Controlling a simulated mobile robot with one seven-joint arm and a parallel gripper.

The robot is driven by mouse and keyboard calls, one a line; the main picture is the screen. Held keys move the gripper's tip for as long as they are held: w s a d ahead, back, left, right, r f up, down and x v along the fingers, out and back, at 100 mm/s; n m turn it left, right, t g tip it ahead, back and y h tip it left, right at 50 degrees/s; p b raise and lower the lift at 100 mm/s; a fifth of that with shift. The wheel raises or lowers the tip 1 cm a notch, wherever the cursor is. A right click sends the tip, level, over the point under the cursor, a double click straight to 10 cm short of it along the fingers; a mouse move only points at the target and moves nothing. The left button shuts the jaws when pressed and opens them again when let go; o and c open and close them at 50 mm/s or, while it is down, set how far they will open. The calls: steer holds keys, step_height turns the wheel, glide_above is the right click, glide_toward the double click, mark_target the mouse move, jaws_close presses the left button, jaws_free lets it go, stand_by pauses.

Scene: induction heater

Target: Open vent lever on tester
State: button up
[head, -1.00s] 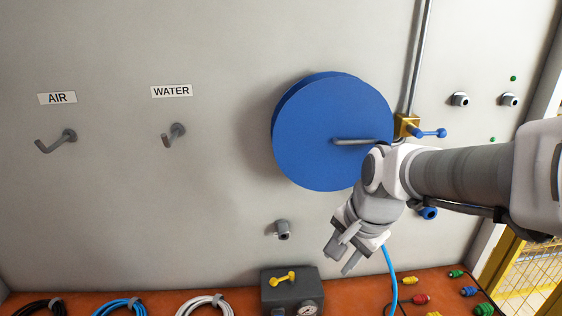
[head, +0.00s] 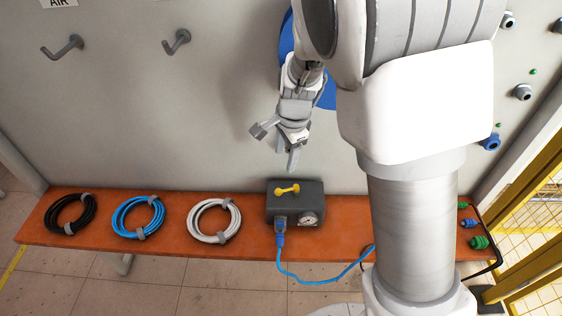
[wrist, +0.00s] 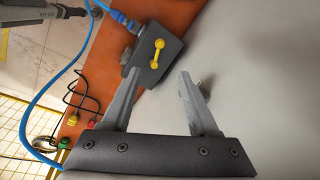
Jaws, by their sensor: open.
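The tester (head: 309,204) is a dark grey box with a round gauge, on the orange bench against the wall. Its yellow vent lever (head: 287,189) is on the top face and lies roughly left to right in the head view. A blue hose with a blue connector (head: 280,228) joins the tester's front. My gripper (head: 275,147) is open and empty, above and behind the tester, apart from it. In the wrist view the tester (wrist: 143,72) and the yellow lever (wrist: 157,54) show beyond the open fingers (wrist: 155,85).
Black (head: 70,213), blue (head: 138,216) and white (head: 213,220) coiled hoses lie on the bench (head: 172,245) left of the tester. Green connectors (head: 478,242) lie at its right end. A blue disc (head: 327,92) on the wall is partly hidden behind my arm.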

mark_target(279, 190)
steer(key=w+f, duration=0.1)
steer(key=f, duration=0.4)
steer(key=w+a+f, duration=0.1)
steer(key=f, duration=0.5)
steer(key=w+f, duration=0.1)
steer(key=f, duration=0.5)
steer(key=shift+a, duration=0.35)
jaws_close()
steer(key=shift+b, duration=0.3)
